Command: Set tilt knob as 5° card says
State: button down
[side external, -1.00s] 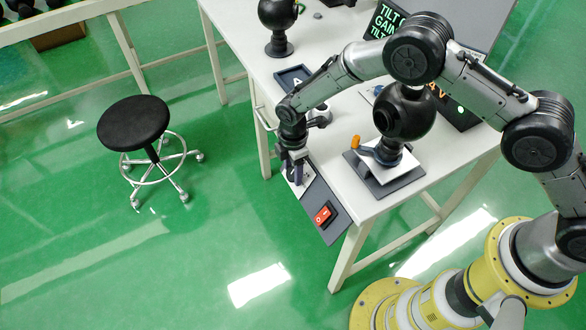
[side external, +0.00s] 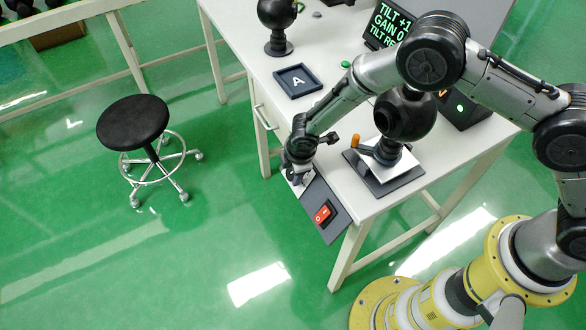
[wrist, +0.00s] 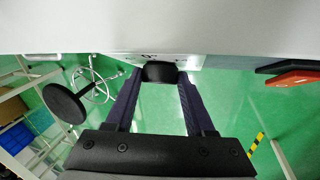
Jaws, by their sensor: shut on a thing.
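My gripper (side external: 297,179) is at the white panel (side external: 308,184) on the table's front edge, and its wrist hides most of the panel. In the wrist view, my gripper (wrist: 161,77) has its two fingers on either side of a black knob (wrist: 160,72) and is shut on it. The dark screen (side external: 393,25) shows green text: "TILT +1", "GAIN 0" and a cut-off "TILT RE" line. I cannot make out a card with 5° on it.
A red rocker switch (side external: 323,214) sits on the grey front panel, right of my gripper. A black ball-shaped camera (side external: 405,115) stands on a plate behind my wrist, with an orange-tipped lever (side external: 356,140). A tray marked A (side external: 297,81) lies on the table. A stool (side external: 134,123) stands left.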

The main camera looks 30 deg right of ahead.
jog(key=shift+s+a+f+m+t+h, duration=0.1)
jog(key=shift+s+m+t+h, duration=0.1)
jog(key=shift+m+t, duration=0.5)
jog(key=shift+s+m+t+h, duration=0.1)
jog(key=shift+m+t+h, duration=0.15)
jog(key=shift+t, duration=0.75)
jog(key=shift+s+a+f+m+t+h, duration=0.1)
jog(key=shift+m+t+h, duration=0.35)
jog(key=shift+m+t, duration=0.3)
jog(key=shift+s+f+m+t+h, duration=0.1)
jog(key=shift+m+t+h, duration=0.35)
jog(key=shift+t, duration=0.4)
jog(key=shift+c, duration=1.3)
grip_release()
jog(key=v, duration=1.3)
jog(key=shift+s+r, duration=0.2)
jog(key=shift+s, duration=0.15)
